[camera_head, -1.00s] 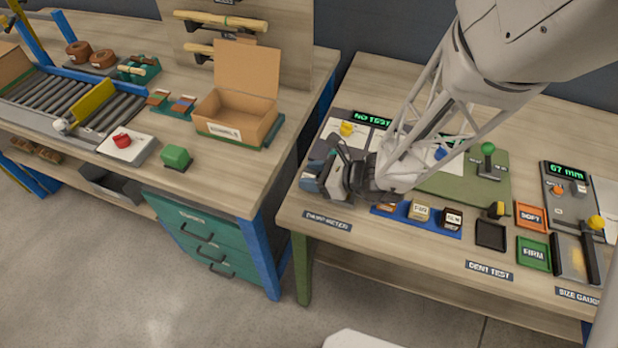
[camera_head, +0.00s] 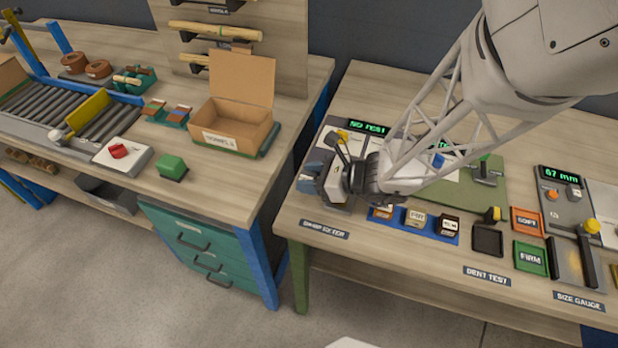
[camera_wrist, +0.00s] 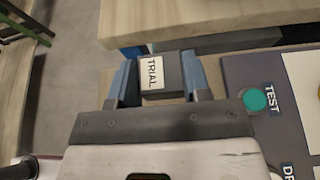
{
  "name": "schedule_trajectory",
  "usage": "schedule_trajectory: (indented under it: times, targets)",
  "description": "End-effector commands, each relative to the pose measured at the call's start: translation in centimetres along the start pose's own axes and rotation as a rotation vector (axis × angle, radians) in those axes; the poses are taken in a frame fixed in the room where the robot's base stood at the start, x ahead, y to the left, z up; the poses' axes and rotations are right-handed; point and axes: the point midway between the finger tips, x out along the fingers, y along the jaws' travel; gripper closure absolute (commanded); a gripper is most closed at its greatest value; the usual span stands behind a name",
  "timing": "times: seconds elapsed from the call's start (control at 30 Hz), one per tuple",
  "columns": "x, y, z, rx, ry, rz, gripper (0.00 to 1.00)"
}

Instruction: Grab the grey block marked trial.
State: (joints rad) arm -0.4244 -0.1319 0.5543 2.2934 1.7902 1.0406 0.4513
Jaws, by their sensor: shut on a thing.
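The grey block (camera_wrist: 172,74) with a white label reading TRIAL sits between the two blue fingers of my gripper (camera_wrist: 160,78) in the wrist view. The fingers are shut on it, one on each side. The block is hard to make out there, hidden by the gripper. Whether it touches the surface below cannot be told.
A green TEST button (camera_wrist: 257,100) is close to the right finger. An open cardboard box (camera_head: 232,132) stands on the left bench, across a gap.

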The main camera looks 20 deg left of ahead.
Motion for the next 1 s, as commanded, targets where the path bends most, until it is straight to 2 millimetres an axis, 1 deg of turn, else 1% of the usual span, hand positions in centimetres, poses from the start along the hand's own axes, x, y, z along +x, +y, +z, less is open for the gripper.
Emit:
schedule_trajectory:
  times: [0.6, 0.8, 1.0]
  targets:
    - [-6.6, 8.2, -1.7, 0.001, -0.001, -0.002, 0.80]
    - [-8.1, 10.1, -2.1, 0.000, -0.001, -0.002, 0.80]
    - [-9.0, 11.2, -2.3, 0.001, 0.000, -0.002, 0.80]
